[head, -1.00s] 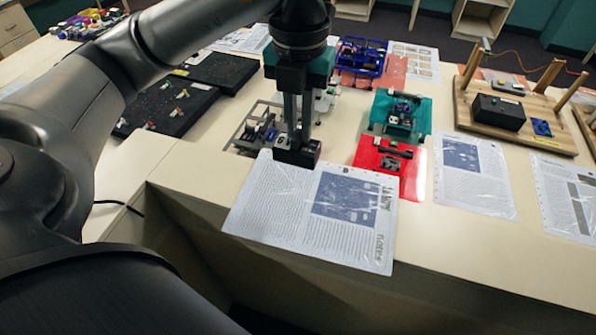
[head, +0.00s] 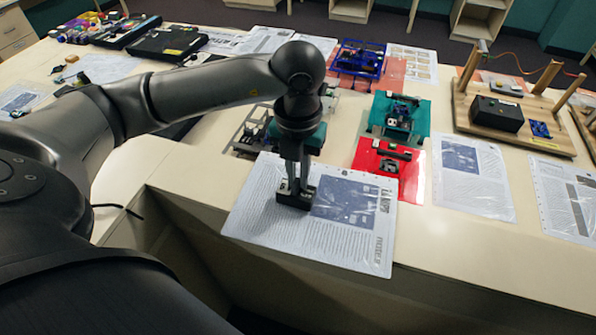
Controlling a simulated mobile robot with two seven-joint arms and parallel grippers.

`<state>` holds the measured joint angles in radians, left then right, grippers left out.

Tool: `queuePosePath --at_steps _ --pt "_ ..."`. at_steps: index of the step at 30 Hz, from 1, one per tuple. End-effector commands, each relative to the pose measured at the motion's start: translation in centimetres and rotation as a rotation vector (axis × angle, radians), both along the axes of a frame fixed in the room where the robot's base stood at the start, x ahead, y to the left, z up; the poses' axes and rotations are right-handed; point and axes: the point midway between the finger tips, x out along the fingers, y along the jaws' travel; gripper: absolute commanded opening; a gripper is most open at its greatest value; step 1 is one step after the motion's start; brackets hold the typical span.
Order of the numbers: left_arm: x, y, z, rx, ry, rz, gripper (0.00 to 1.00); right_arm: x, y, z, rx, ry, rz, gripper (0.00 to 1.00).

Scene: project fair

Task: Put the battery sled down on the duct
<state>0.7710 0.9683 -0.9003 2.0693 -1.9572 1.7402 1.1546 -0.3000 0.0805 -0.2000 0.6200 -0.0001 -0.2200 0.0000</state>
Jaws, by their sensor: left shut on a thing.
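My left gripper (head: 293,184) points down and is shut on the battery sled (head: 298,203), a small dark block with lighter bits on top. The sled is over the printed, plastic-covered notes sheet (head: 262,224) at the table's front edge. I cannot tell whether it touches the sheet. I cannot make out for certain which thing is the duct. A red plate (head: 408,184) with dark parts (head: 394,151) on it lies to the right of the sled, apart from it. My right gripper is not in view.
A teal plate (head: 418,113) with a small assembly lies behind the red one. A blue frame (head: 360,57) stands further back. Grey frames (head: 247,133) are partly hidden behind my arm. A wooden board (head: 544,137) with posts and a black box (head: 497,113) stands at right.

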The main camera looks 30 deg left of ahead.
Motion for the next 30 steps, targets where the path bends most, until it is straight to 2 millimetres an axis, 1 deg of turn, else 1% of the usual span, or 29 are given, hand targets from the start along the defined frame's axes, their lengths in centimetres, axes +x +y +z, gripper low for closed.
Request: queuePosePath --at_steps 4,5,12,20,23,26,30 --pt "0.0 0.0 -0.4 -0.001 -0.001 0.0 0.0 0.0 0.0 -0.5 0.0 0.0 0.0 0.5" --pt "0.0 0.0 -0.4 0.0 0.0 0.0 0.16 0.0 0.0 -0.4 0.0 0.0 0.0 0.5" --pt "0.0 0.0 -0.3 0.0 0.0 0.0 0.43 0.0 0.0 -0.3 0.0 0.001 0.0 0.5" --pt "0.0 0.0 -0.2 0.0 0.0 0.0 0.44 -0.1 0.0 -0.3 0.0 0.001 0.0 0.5" --pt "0.0 0.0 0.2 0.0 0.0 0.001 0.44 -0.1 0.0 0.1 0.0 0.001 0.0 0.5" --pt "0.2 0.0 1.4 -0.002 -0.007 0.001 0.44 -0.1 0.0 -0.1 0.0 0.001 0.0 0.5" --pt "0.2 0.0 4.5 -0.001 -0.008 0.0 0.44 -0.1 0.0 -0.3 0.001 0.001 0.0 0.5"
